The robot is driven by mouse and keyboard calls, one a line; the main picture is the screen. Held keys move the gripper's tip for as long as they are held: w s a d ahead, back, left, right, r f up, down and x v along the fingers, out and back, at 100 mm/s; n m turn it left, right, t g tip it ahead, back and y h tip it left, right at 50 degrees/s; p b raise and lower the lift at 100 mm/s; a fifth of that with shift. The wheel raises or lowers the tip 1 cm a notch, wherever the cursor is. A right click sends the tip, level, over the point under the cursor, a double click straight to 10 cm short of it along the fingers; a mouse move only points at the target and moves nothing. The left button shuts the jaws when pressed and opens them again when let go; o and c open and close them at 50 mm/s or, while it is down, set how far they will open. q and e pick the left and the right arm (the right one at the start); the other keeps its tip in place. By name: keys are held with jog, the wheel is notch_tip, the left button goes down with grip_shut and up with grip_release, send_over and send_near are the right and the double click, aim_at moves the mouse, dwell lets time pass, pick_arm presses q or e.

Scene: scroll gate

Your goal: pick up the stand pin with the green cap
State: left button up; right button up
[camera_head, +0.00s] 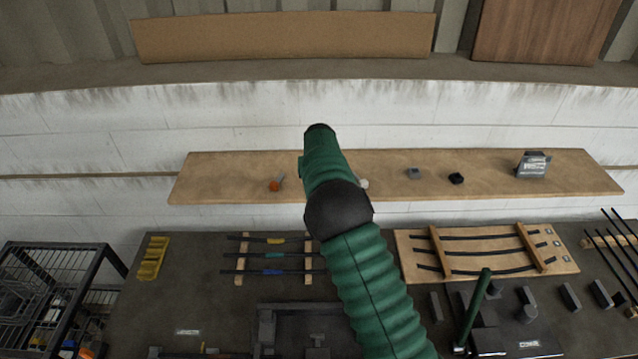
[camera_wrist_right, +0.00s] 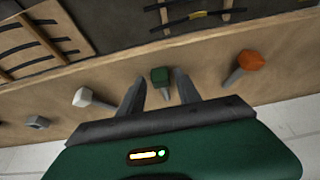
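The stand pin with the green cap (camera_wrist_right: 160,76) shows in the right wrist view, its grey shaft pointing down toward my gripper on the wooden shelf (camera_wrist_right: 215,62). My right gripper (camera_wrist_right: 160,92) is open, with one dark finger on each side of the pin. Gaps show between the pin and both fingers. In the head view my green right arm reaches up over the shelf (camera_head: 500,170) and hides the green-capped pin and the gripper fingers. My left gripper is in neither view.
An orange-capped pin (camera_wrist_right: 250,61) lies right of the gripper and a white-capped one (camera_wrist_right: 84,97) left of it. Grey (camera_head: 413,173) and black (camera_head: 456,178) pieces and a grey block (camera_head: 533,164) are further along the shelf. A cluttered dark table (camera_head: 200,290) stands below.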

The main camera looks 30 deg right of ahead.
jog(key=shift+w+a+f, duration=0.1)
jog(key=shift+w+f, duration=0.1)
jog(key=shift+w, duration=0.2)
jog(key=c, duration=0.7)
jog(key=shift+s, duration=0.1)
grip_shut()
jog(key=shift+s+d, duration=0.1)
jog(key=shift+d, duration=0.15)
